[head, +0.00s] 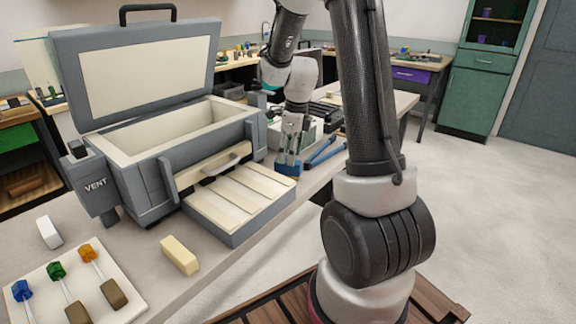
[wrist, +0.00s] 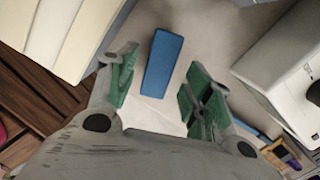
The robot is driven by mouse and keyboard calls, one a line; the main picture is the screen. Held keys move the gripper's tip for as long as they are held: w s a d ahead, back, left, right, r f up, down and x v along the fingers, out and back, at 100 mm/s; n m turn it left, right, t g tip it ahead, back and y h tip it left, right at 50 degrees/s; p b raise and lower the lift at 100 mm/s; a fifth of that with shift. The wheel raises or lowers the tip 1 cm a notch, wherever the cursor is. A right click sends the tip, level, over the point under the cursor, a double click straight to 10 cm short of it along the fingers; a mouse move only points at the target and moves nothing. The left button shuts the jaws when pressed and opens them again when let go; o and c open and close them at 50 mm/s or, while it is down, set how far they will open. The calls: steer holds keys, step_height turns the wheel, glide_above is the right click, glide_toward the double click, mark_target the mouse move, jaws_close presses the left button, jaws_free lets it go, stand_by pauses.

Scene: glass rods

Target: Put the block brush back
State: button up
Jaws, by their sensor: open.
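A blue block (head: 287,168), which looks like the block brush, rests on the bench just right of the kiln's front shelf. In the wrist view the blue block (wrist: 163,64) shows as a long blue slab, ahead of and between my fingers. My gripper (head: 290,142) points down just above it in the head view. In the wrist view my gripper (wrist: 158,88) is open, with green pads on both sides and nothing held. Whether the fingers touch the block is unclear. Its underside is hidden.
The open grey kiln (head: 160,130) and its slatted shelf (head: 240,200) stand close left. Blue-handled tools (head: 325,152) and a white machine (wrist: 290,70) are on the right. A cream block (head: 180,255), a white block (head: 48,232) and a rod tray (head: 125,275) are at front left.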

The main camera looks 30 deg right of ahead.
steer(key=r, duration=0.5)
steer(key=shift+s+d+r, duration=0.2)
steer(key=shift+s+r, duration=0.1)
steer(key=shift+r, duration=0.1)
steer(key=s+a+r+n+t, duration=0.1)
steer(key=s+a+r+n, duration=0.1)
steer(key=s+r+n, duration=0.2)
steer(key=s+a+r+n+t, duration=0.1)
steer(key=s+a+r+n, duration=0.1)
steer(key=s+n, duration=0.9)
steer(key=s+a+r+n+t+h, duration=0.1)
steer(key=s+r+n, duration=0.4)
steer(key=n, duration=0.7)
steer(key=s+a, duration=0.1)
steer(key=s, duration=0.1)
steer(key=shift+s+r+n, duration=0.3)
steer(key=shift+s+r, duration=0.05)
